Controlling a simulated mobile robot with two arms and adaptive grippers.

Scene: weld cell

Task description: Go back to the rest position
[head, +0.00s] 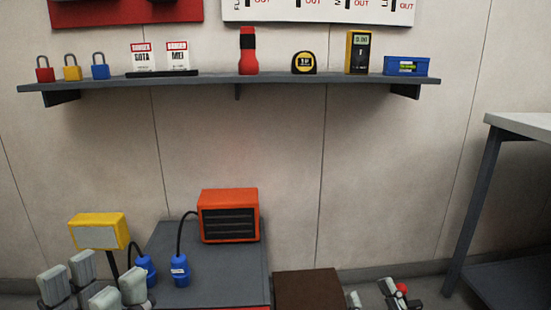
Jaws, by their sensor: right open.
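My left gripper (95,283) is at the bottom left, its pale grey finger pads in front of the yellow work lamp and the dark bench. The picture does not settle whether its fingers are closed, and I see nothing clearly held. My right gripper (371,296) is at the bottom edge, right of the brown box. It is open and mostly cut off by the frame. A small red round part (401,288) shows beside its fingers; I cannot tell what it belongs to.
A grey bench top (210,275) holds an orange heater-like box (229,216) and blue plugs (180,271) on black cables. A yellow lamp (98,232) and brown box (309,289) stand nearby. A wall shelf (210,88) carries padlocks, tags and tools. A table (521,124) stands right.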

